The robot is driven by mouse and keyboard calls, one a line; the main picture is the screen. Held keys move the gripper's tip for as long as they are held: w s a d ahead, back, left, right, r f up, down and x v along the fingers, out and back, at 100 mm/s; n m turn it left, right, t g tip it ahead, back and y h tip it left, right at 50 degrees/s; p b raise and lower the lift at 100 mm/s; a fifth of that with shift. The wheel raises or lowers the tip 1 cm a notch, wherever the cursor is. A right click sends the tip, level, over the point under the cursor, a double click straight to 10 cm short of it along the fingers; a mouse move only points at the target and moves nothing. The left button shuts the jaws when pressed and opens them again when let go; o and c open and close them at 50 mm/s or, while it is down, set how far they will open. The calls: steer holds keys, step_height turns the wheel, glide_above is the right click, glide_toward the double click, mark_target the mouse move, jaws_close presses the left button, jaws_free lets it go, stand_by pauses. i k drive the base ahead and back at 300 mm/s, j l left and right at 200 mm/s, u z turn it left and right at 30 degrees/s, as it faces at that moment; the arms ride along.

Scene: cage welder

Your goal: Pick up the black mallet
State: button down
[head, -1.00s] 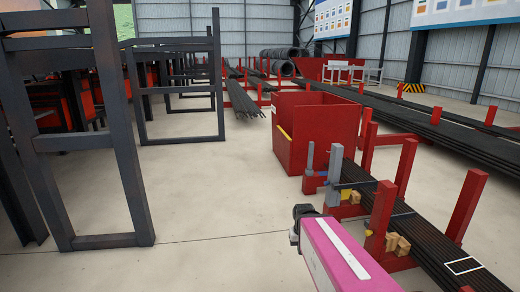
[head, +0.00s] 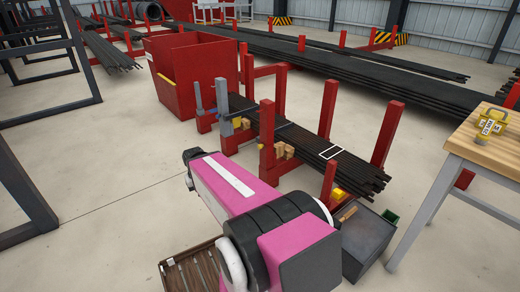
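I cannot make out a black mallet for certain in the head view. A small brown, handle-like piece (head: 347,214) shows at the top edge of a dark grey box (head: 367,243), just right of my arm. It is too small to tell what it belongs to. My pink and black arm fills the lower middle of the view and hides part of the floor and the rack behind it. My gripper is not in view.
A red rack (head: 328,108) holds long dark bars (head: 300,140). A wooden-topped table (head: 475,150) with a yellow device (head: 491,123) stands at right. A brown crate (head: 183,262) with slats or rods sits at bottom left. A red bin (head: 190,75) stands behind.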

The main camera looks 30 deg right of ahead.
mark_target(344, 219)
steer(key=z, duration=2.3)
steer(key=l+u, duration=0.1)
steer(key=u, duration=1.25)
steer(key=k+l, duration=0.25)
steer(key=l, duration=0.15)
steer(key=k+l+u, duration=0.15)
steer(key=l, duration=0.3)
steer(key=k+l, duration=0.35)
steer(key=z, duration=0.6)
